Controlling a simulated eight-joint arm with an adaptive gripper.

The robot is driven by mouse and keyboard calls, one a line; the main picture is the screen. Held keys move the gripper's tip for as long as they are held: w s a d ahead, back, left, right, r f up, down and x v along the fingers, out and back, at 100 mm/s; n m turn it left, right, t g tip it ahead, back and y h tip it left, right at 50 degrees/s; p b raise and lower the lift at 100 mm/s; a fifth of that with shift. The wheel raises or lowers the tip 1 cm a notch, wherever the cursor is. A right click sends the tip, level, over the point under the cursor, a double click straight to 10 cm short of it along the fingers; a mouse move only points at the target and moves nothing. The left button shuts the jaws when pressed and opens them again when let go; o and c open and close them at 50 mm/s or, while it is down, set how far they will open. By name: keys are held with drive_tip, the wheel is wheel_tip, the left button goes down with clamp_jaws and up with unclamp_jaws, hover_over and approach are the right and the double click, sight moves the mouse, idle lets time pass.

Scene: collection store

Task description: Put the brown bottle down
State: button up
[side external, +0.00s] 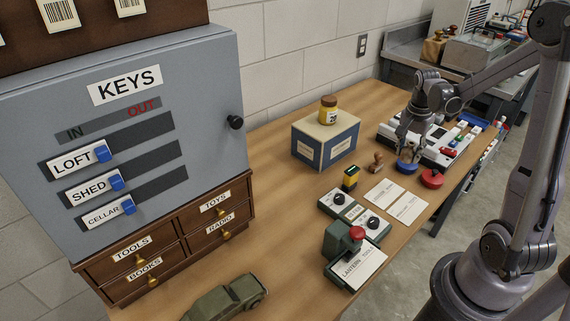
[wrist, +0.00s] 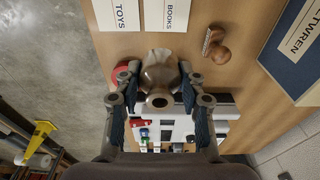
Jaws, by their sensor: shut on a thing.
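My gripper (wrist: 158,92) is shut on the brown bottle (wrist: 160,75), which sits between the two fingers in the wrist view. Its round neck faces the camera. In the side external view my gripper (side external: 408,150) is low over the right part of the table, and the bottle is mostly hidden by the fingers. A round blue pad (side external: 406,168) shows just below the fingers there. I cannot tell whether the bottle's base touches anything.
A red round pad (side external: 432,179) is close to the right. A pale tray (side external: 445,150) of small items lies behind. The table's right edge is near.

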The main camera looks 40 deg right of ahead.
drive_tip(key=shift+s+d+r, duration=0.1)
drive_tip(key=shift+s+r, duration=0.1)
drive_tip(key=shift+r, duration=0.1)
drive_tip(key=r, duration=0.4)
drive_tip(key=shift+w+r, duration=0.35)
drive_tip(key=shift+r, duration=0.05)
drive_tip(key=w+a+n, duration=0.2)
drive_tip(key=w+a, duration=0.1)
drive_tip(key=w, duration=0.4)
drive_tip(key=w+a+n, duration=0.1)
drive_tip(key=w+a, duration=0.2)
drive_tip(key=w, duration=0.4)
drive_tip(key=n+t, duration=0.1)
drive_tip(key=n, duration=0.5)
hover_over(265, 176)
wheel_tip(265, 176, down, 11)
drive_tip(key=shift+s+a, duration=0.15)
drive_tip(key=shift+f, duration=2.5)
